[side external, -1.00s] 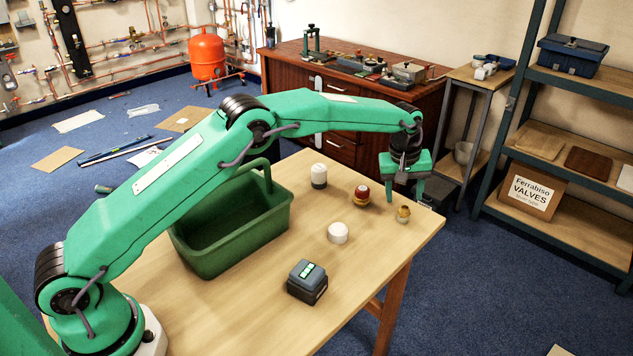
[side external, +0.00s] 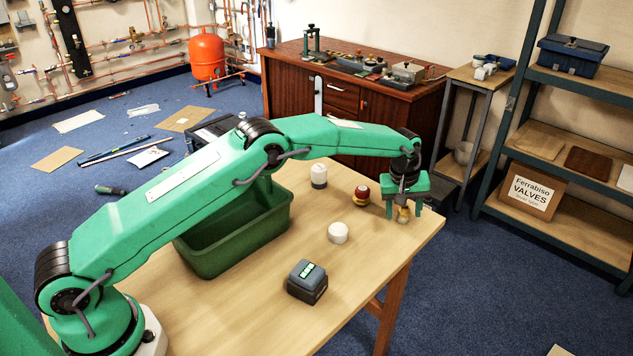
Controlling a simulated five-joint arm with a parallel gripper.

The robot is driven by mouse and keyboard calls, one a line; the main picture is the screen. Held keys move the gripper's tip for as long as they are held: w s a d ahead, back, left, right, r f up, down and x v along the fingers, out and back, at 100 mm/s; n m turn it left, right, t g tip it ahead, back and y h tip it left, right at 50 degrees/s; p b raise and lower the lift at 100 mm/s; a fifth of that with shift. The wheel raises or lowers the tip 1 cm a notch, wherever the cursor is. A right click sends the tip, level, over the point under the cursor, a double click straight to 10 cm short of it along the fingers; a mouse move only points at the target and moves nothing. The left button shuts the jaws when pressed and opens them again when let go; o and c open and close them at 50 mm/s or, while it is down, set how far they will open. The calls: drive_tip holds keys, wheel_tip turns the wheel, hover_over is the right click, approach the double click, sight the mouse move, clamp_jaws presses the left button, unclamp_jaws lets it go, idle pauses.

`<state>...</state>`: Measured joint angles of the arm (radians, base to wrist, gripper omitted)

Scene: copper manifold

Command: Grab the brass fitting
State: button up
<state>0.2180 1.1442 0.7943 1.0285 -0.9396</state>
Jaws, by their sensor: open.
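The small brass fitting (side external: 403,215) stands on the wooden table near its far right corner. My gripper (side external: 404,212) is open and points down over it, with one finger to the left of the fitting and one to the right. The fitting's lower part shows between the fingers; its top is partly hidden by the gripper. I cannot tell whether either finger touches it.
A red-topped brass piece (side external: 361,195) stands close left of my gripper. A white-capped jar (side external: 319,176), a white round piece (side external: 338,233), a dark box (side external: 307,282) and a green tub (side external: 236,240) are on the table (side external: 370,262). The front right of the tabletop is clear.

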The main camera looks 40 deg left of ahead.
drive_tip(key=shift+f, duration=0.1)
idle(0.4)
drive_tip(key=c, duration=1.1)
drive_tip(key=shift+o, duration=0.2)
drive_tip(key=shift+r, duration=0.65)
wheel_tip(320, 180, up, 3)
drive_tip(key=shift+f, duration=0.1)
drive_tip(key=s+d+r, duration=0.7)
drive_tip(key=s+d, duration=0.1)
drive_tip(key=shift+d, duration=0.25)
